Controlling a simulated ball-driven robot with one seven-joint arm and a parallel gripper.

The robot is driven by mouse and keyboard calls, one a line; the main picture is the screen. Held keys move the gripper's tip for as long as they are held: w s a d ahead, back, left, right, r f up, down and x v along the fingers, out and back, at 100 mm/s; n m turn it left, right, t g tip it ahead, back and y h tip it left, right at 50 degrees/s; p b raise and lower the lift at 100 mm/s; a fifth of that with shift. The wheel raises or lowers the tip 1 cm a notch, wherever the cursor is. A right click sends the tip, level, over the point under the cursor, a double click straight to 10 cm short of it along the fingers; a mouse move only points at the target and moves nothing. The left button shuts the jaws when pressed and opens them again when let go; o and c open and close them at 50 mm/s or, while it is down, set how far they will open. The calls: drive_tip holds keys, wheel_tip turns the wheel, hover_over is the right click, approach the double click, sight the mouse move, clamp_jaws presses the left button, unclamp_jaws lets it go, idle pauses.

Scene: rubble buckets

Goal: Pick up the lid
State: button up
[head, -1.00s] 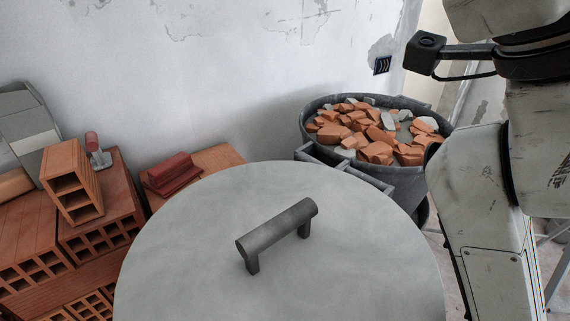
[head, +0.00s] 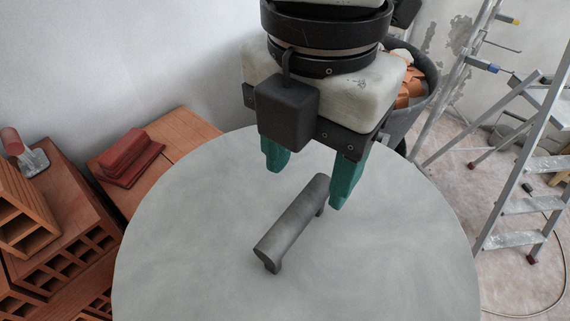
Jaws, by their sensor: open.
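The lid (head: 200,230) is a large round grey disc that fills the lower middle of the head view. Its dark grey bar handle (head: 292,220) stands up from its middle on two short posts and runs diagonally. My gripper (head: 308,184) hangs above the lid with its two green fingers apart and pointing down. The fingers appear above the far end of the handle, one to each side in the picture. Nothing is between the fingers, and I cannot tell the exact height of the tips over the lid.
Hollow orange bricks (head: 60,220) are stacked at the left, with a red float (head: 128,158) and a trowel (head: 25,155) on top. A rubble bucket (head: 420,100) stands behind my gripper, partly hidden. A metal stepladder (head: 510,150) stands at the right on bare floor.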

sight(298, 209)
wheel_tip(298, 209, down, 5)
drive_tip(key=shift+p, duration=0.45)
drive_tip(key=f, duration=0.1)
drive_tip(key=f+p, duration=0.1)
drive_tip(key=f, duration=0.1)
drive_tip(key=f+p, duration=0.1)
drive_tip(key=shift+s+a+f, duration=0.2)
drive_tip(key=shift+a+f, duration=0.1)
drive_tip(key=shift+a, duration=0.05)
drive_tip(key=shift+f, duration=0.35)
drive_tip(key=shift+f+b, duration=0.2)
drive_tip(key=shift+b, duration=0.3)
drive_tip(key=shift+c, duration=0.2)
clamp_jaws()
idle(0.4)
